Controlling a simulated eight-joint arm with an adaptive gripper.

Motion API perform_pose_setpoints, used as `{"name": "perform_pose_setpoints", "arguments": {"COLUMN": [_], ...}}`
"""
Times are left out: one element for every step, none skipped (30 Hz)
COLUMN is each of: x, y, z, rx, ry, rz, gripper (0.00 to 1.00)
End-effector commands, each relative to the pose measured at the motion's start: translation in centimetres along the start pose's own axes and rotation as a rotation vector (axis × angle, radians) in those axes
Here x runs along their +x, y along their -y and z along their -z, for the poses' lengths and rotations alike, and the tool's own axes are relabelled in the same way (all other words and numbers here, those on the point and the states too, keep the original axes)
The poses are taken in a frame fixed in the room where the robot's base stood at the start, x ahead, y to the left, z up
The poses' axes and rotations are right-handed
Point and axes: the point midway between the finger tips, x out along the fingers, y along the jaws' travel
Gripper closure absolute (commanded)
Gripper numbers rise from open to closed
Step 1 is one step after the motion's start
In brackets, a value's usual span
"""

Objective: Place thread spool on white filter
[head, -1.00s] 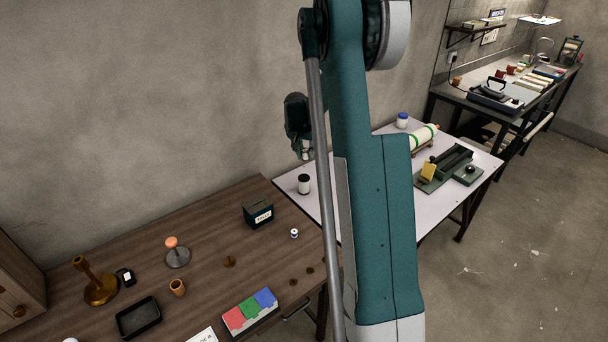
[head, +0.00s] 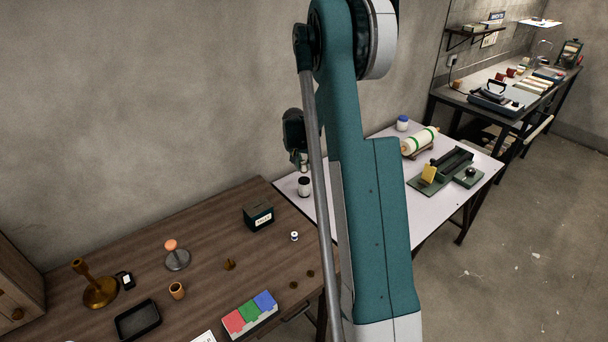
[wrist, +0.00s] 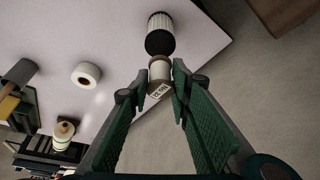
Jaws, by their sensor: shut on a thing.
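The white filter (wrist: 159,24) is a pleated white cylinder with a black top, standing on the pale table near its edge. It also shows in the head view (head: 304,190), upright, left of my arm. My gripper (wrist: 162,88) is shut on the thread spool (wrist: 159,70), a small spool with white thread, brown ends and a lettered label. In the wrist view the spool sits just below the filter's black top; I cannot tell whether they touch. In the head view my gripper (head: 299,165) is just above the filter, and the spool cannot be made out.
A blue-lidded jar (head: 402,123), a white roll with green bands (head: 420,140) and a green device (head: 447,170) stand farther right on the pale table (head: 440,222). The brown table (head: 200,240) on the left holds a dark box (head: 258,217) and small items.

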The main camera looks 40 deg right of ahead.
Motion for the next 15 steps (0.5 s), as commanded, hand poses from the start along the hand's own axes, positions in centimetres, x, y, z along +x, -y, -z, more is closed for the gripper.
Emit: {"name": "perform_pose_setpoints", "arguments": {"x": [0.47, 0.63, 0.77, 0.84, 0.88, 0.89, 0.89, 0.88, 0.87, 0.87, 0.86, 0.87, 0.89, 0.94, 1.08], "y": [0.00, 0.00, 0.01, 0.01, 0.01, 0.01, 0.01, 0.01, 0.01, 0.01, 0.01, 0.01, 0.01, 0.01, 0.01], "z": [-0.19, -0.25, -0.30, -0.32, -0.34, -0.34, -0.34, -0.34, -0.34, -0.34, -0.34, -0.34, -0.35, -0.37, -0.42], "rx": [0.000, 0.000, 0.000, 0.000, 0.000, 0.000, 0.000, 0.000, 0.000, 0.000, 0.000, 0.000, 0.000, 0.000, 0.000], "ry": [0.000, 0.000, 0.000, 0.000, 0.000, 0.000, 0.000, 0.000, 0.000, 0.000, 0.000, 0.000, 0.000, 0.000, 0.000], "rz": [0.000, 0.000, 0.000, 0.000, 0.000, 0.000, 0.000, 0.000, 0.000, 0.000, 0.000, 0.000, 0.000, 0.000, 0.000], "gripper": [0.88, 0.88, 0.88, 0.88, 0.88, 0.88, 0.88, 0.88, 0.88, 0.88, 0.88, 0.88, 0.88, 0.88, 0.88]}}
